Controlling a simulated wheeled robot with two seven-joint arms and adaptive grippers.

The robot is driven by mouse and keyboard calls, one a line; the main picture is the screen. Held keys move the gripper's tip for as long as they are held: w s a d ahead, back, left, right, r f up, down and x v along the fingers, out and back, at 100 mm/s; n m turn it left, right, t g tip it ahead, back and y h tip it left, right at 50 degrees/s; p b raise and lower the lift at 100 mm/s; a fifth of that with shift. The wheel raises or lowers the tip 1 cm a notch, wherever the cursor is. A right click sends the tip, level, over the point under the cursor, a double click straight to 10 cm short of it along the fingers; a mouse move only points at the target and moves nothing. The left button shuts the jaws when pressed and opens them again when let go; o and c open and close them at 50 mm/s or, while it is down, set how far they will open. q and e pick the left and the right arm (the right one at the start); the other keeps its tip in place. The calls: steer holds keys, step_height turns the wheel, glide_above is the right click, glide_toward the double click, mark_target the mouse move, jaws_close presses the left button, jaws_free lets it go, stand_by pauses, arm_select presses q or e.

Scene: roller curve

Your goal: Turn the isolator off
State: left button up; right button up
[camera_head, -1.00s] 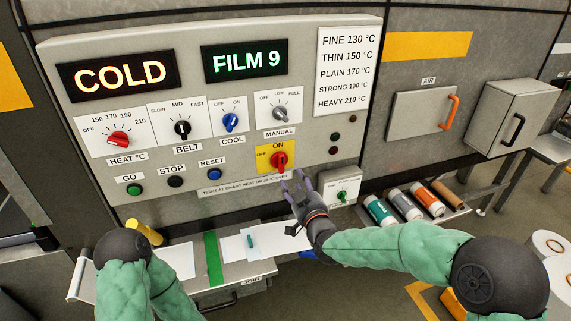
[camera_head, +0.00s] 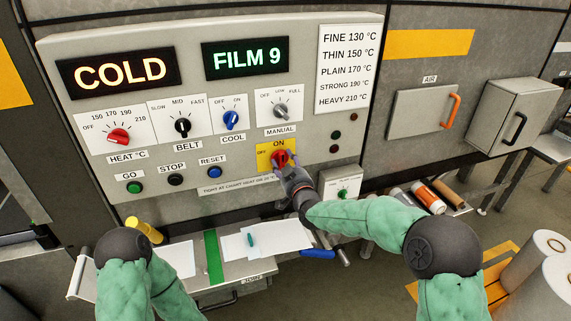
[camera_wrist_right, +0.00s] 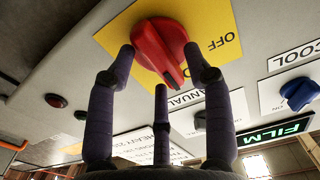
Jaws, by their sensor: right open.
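The isolator is a red rotary knob (camera_head: 280,158) on a yellow plate (camera_head: 264,149) marked OFF at the left and ON at the top. My right gripper (camera_head: 287,169) is at the knob and partly covers it. In the right wrist view the red knob (camera_wrist_right: 160,45) is close, with the fingers of my right gripper (camera_wrist_right: 160,52) open on either side of it and a third finger below. I cannot tell whether any finger touches it. In that view the word OFF is to the knob's right. My left gripper is not in view, only my left arm.
The grey control panel (camera_head: 80,195) carries other dials, including the blue COOL knob (camera_head: 231,118), and buttons below.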

jaws_close()
